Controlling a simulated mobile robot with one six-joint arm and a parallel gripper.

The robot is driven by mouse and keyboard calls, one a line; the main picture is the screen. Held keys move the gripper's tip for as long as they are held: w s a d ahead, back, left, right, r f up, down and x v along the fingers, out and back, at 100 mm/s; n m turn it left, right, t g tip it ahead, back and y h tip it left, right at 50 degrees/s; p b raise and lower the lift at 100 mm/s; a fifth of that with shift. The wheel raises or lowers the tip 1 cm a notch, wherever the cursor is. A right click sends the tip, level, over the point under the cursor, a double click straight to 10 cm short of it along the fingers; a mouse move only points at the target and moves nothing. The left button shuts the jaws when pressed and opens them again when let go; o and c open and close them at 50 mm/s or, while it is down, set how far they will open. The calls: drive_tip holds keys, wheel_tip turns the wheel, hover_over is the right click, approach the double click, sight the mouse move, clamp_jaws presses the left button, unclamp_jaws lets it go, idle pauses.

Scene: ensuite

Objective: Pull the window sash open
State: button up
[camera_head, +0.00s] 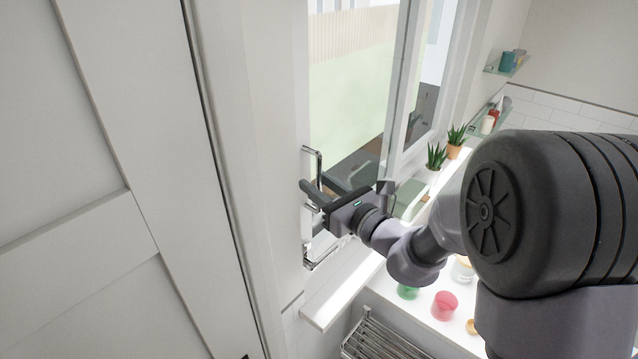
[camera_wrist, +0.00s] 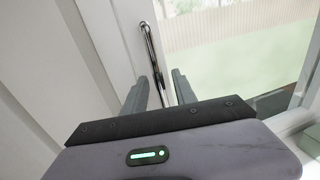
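The window sash (camera_head: 305,90) has a white frame and a large glass pane, in the middle of the head view. Its chrome bar handle (camera_head: 319,160) stands upright on the left side of the frame, and a lower chrome part (camera_head: 318,258) shows below my gripper. My gripper (camera_head: 308,192) reaches in from the right, at the handle's middle. In the wrist view, the handle (camera_wrist: 150,45) runs down between the two spread fingers (camera_wrist: 160,85), with space showing on both sides. My gripper looks open around the bar. The handle's lower part is hidden there by the gripper body.
A white panelled door (camera_head: 80,180) fills the left. The sill (camera_head: 340,295) lies below, with potted plants (camera_head: 436,156) and a green box (camera_head: 409,200) farther along. Pink (camera_head: 445,304) and green objects sit on the ledge, near a metal rack (camera_head: 385,345). Glass shelves (camera_head: 508,68) are at right.

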clamp_jaws()
idle(1.4)
